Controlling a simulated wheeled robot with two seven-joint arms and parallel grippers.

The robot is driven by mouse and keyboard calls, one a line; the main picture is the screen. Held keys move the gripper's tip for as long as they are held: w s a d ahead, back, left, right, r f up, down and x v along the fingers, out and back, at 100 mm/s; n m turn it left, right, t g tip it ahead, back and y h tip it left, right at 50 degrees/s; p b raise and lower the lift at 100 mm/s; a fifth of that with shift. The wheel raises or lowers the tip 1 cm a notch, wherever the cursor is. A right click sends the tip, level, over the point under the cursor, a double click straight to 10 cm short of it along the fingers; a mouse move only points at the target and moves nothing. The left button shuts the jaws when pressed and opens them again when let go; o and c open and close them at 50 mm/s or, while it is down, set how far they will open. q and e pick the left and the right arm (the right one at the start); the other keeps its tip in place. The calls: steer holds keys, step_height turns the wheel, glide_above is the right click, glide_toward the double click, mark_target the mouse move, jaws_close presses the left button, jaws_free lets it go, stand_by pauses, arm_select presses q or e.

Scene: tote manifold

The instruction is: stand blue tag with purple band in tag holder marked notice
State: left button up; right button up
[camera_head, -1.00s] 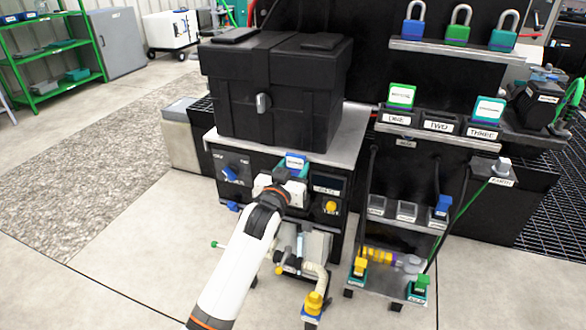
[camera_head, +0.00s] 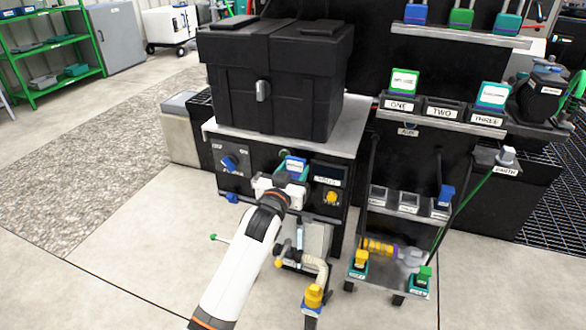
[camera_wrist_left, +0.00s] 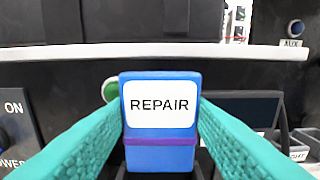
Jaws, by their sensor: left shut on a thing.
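My left gripper (camera_head: 291,176) is shut on the blue tag (camera_head: 295,165), in front of the black panel under the big black box. In the left wrist view the blue tag (camera_wrist_left: 160,156) stands upright between the two teal fingers, with a white face reading REPAIR and a purple band below it. Three small dark holders on the right cart carry white labels: a left one (camera_head: 377,197), a middle one (camera_head: 408,203) and a right one (camera_head: 439,208) with a blue item in it. Their labels are too small to read, so I cannot tell which is marked notice. My right gripper is out of view.
The upper shelf has holders ONE (camera_head: 397,105), TWO (camera_head: 441,113) and THREE (camera_head: 486,120); ONE holds a green tag (camera_head: 404,80), THREE a teal tag (camera_head: 494,94). The black box (camera_head: 275,80) stands on a light worktop. Yellow-capped piping (camera_head: 313,296) rises below my arm.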

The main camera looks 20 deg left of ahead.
arm_select(q)
steer(key=shift+f+b, duration=0.3)
steer(key=shift+f, duration=0.45)
steer(key=shift+f+b, duration=0.4)
steer(key=shift+f, duration=0.45)
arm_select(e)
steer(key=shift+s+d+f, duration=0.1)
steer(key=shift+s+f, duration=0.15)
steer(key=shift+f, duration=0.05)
arm_select(q)
steer(key=o, duration=1.1)
steer(key=shift+c, duration=0.2)
steer(key=s+p, duration=0.2)
steer(key=s, duration=1)
steer(key=shift+a, duration=0.25)
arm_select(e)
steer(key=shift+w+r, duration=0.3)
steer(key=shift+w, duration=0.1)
